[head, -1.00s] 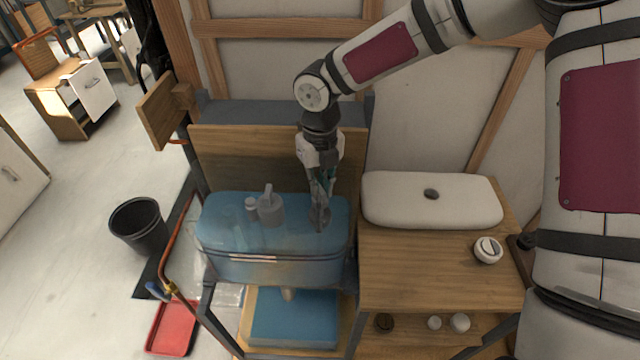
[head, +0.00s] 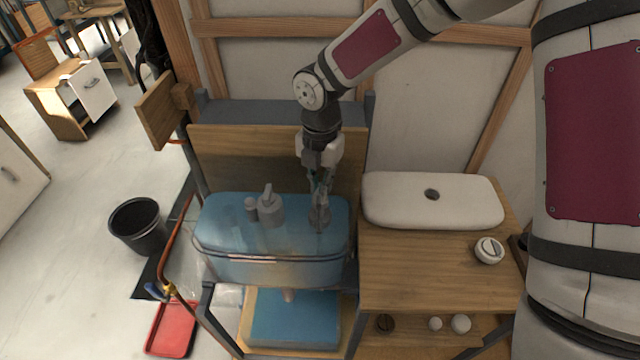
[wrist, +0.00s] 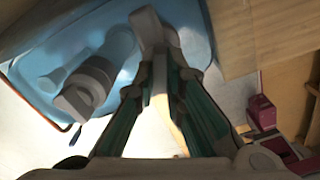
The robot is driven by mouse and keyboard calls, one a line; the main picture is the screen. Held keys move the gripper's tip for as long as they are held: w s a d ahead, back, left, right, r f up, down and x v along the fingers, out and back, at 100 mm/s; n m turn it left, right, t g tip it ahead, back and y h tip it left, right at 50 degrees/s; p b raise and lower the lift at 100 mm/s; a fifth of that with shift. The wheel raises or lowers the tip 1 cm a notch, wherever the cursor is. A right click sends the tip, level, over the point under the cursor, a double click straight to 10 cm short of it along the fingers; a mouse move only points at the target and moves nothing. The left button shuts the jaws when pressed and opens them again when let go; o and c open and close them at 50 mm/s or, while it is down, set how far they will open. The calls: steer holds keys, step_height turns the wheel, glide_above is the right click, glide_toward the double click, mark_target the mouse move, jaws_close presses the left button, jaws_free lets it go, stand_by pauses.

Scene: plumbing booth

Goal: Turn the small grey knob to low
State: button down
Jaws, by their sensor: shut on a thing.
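My gripper (head: 319,200) points down at the right part of the blue, see-through basin top (head: 225,245). Its fingers are closed around a small grey knob (wrist: 148,28), which shows as a pale grey piece between and beyond the fingertips (wrist: 160,65) in the wrist view. The fingers hide much of the knob, and I cannot read its setting or any low mark. A larger grey spout-like fitting (head: 269,208) stands left of my gripper, apart from it, with a smaller grey cylinder (head: 251,208) beside it.
A white basin (head: 465,205) and a round white dial (head: 489,250) are on the wooden counter (head: 410,265) at the right. A wooden board (head: 230,155) stands behind the blue basin. A black bucket (head: 138,225) and red tray (head: 170,330) are on the floor at the left.

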steer(key=m, duration=1.1)
steer(key=shift+b, duration=0.4)
steer(key=m, duration=0.4)
steer(key=shift+m, duration=0.3)
steer(key=m, duration=0.9)
steer(key=shift+a+r, duration=0.1)
steer(key=m+p, duration=0.1)
steer(key=m, duration=0.5)
steer(key=shift+m, duration=0.4)
